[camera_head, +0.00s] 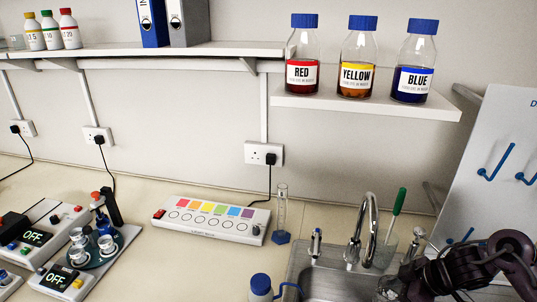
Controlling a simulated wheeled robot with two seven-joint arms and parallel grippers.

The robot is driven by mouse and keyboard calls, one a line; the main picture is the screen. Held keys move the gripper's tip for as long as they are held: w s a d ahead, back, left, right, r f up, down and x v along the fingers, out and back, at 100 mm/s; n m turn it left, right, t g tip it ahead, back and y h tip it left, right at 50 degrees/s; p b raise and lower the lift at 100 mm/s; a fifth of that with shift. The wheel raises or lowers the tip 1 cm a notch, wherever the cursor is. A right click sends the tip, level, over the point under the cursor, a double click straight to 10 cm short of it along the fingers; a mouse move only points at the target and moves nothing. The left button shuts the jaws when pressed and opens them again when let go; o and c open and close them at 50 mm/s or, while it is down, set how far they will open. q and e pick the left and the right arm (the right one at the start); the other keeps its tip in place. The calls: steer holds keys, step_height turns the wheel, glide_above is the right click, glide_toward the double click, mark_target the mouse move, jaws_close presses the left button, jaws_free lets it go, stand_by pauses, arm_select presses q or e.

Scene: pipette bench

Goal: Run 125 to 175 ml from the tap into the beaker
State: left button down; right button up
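The chrome tap (371,215) has a tall curved spout at the back of the steel sink (330,284). A small tap handle (316,243) stands to its left and another (416,238) to its right. I cannot make out a beaker for certain; a clear glass vessel (386,252) shows partly behind the spout, and I cannot tell if it is the beaker. My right gripper (388,287) is low over the right part of the sink, at the bottom of the picture. Its fingers are dark and partly hidden, so its opening is unclear. My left gripper is out of view.
A green-handled tool (398,203) stands behind the tap. A blue-capped bottle (261,287) is left of the sink, and a measuring cylinder (281,215) stands behind it. A pegboard (497,150) is at the right. Bare bench (190,265) lies left of the bottle.

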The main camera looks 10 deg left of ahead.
steer(key=shift+s+d+r+b, duration=0.3)
steer(key=shift+d+r+b, duration=0.1)
steer(key=shift+r, duration=0.1)
steer(key=s+r+m+t+b, duration=0.1)
steer(key=s+r+m+b, duration=0.1)
steer(key=s, duration=0.8)
steer(key=shift+r+m+h+b, duration=0.3)
steer(key=shift+r+b, duration=0.3)
steer(key=shift+r, duration=0.3)
